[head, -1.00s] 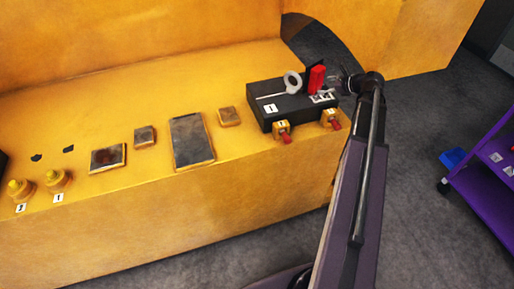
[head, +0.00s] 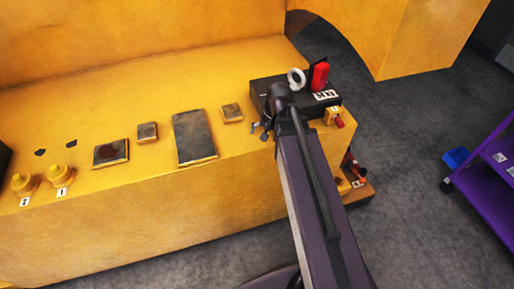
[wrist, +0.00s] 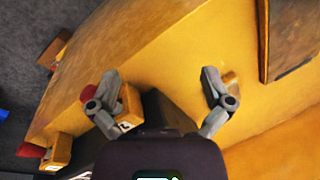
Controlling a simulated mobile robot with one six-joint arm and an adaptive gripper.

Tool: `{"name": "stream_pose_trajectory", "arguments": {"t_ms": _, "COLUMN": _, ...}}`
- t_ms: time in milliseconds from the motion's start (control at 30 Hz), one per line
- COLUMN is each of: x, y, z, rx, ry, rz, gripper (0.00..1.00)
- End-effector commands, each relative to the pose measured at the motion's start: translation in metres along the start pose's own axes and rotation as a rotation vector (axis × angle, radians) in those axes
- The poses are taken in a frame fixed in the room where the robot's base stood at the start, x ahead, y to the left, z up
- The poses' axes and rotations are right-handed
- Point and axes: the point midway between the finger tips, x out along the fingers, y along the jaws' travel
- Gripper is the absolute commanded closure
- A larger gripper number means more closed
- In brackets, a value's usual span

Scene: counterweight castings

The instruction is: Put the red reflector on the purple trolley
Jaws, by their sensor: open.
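Several red parts show, and I cannot tell for certain which is the reflector. An upright red piece (head: 320,75) stands on the black box (head: 262,92). A yellow block with a red end (head: 340,124) sits at the box's front right. In the wrist view, one red end (wrist: 88,93) is beside my left finger, and another red piece (wrist: 30,150) is at lower left. My gripper (wrist: 160,80) is open and empty over the yellow ledge; in the head view it (head: 259,131) is at the box's front left. The purple trolley (head: 490,190) stands far right, partly out of frame.
The yellow casting (head: 100,80) has dark plates (head: 193,138) and two yellow knobs (head: 62,175) along its ledge. A white ring (head: 296,78) stands on the black box. A blue item (head: 456,158) is by the trolley. Grey floor between casting and trolley is clear.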

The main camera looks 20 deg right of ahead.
Motion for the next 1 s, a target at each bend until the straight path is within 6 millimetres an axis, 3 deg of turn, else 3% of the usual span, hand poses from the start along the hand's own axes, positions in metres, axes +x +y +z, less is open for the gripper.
{"name": "stream_pose_trajectory", "arguments": {"t_ms": 100, "x": 0.005, "y": -0.006, "z": 0.029, "rx": -0.197, "ry": -0.013, "rz": 0.093, "gripper": 0.0}}
{"name": "stream_pose_trajectory", "arguments": {"t_ms": 300, "x": 0.008, "y": -0.009, "z": 0.053, "rx": -0.423, "ry": -0.036, "rz": 0.2, "gripper": 0.0}}
{"name": "stream_pose_trajectory", "arguments": {"t_ms": 700, "x": 0.008, "y": -0.01, "z": 0.059, "rx": -0.494, "ry": -0.046, "rz": 0.234, "gripper": 0.0}}
{"name": "stream_pose_trajectory", "arguments": {"t_ms": 733, "x": 0.008, "y": -0.01, "z": 0.059, "rx": -0.494, "ry": -0.046, "rz": 0.234, "gripper": 0.03}}
{"name": "stream_pose_trajectory", "arguments": {"t_ms": 867, "x": 0.008, "y": -0.01, "z": 0.059, "rx": -0.493, "ry": -0.046, "rz": 0.233, "gripper": 0.42}}
{"name": "stream_pose_trajectory", "arguments": {"t_ms": 1000, "x": 0.008, "y": -0.01, "z": 0.059, "rx": -0.492, "ry": -0.046, "rz": 0.233, "gripper": 0.43}}
